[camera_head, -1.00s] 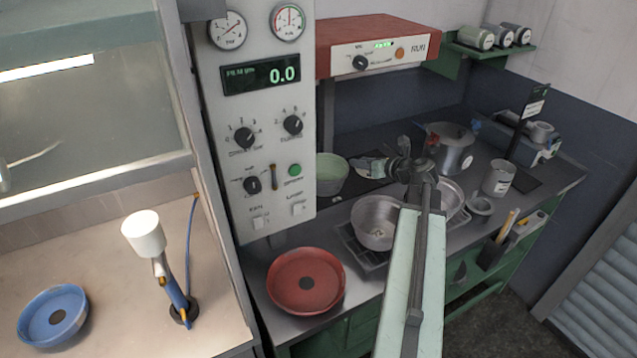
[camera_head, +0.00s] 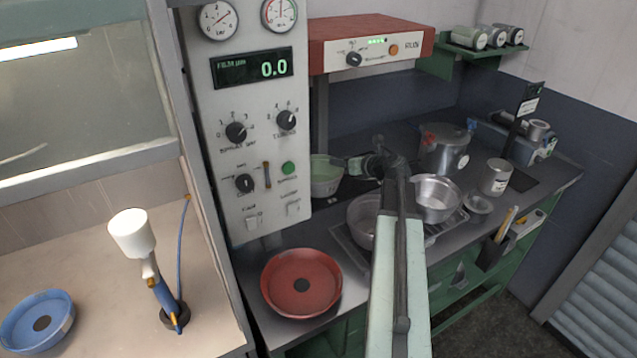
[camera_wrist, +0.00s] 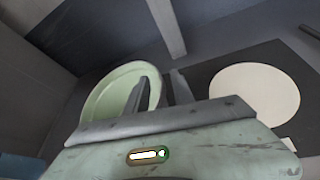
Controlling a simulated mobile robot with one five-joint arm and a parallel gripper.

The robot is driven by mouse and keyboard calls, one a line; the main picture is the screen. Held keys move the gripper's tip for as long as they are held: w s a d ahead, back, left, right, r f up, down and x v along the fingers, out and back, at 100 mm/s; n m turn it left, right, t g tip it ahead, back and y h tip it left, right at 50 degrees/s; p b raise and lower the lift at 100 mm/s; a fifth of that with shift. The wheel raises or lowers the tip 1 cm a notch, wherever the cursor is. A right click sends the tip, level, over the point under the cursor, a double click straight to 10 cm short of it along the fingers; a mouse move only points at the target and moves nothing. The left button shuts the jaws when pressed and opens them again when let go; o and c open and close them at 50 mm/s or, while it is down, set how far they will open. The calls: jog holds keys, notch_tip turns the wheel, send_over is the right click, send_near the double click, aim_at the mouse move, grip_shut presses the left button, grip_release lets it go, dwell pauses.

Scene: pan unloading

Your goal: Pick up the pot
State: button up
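A pale green pot (camera_head: 322,178) stands on the dark counter just right of the control panel, below the red unit; it also shows in the wrist view (camera_wrist: 104,98). My gripper (camera_head: 343,164) reaches left to the pot's right side. A lidded metal pot (camera_head: 443,150) stands at the back, right of my arm.
Two metal pans (camera_head: 436,196) sit on the burner grate, one partly behind my arm. A red dish (camera_head: 301,262) lies at the front left. A pale disc (camera_wrist: 255,95) lies on a dark plate right of the fingers. The red unit (camera_head: 370,32) overhangs the counter.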

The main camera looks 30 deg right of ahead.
grip_shut()
dwell(1.3)
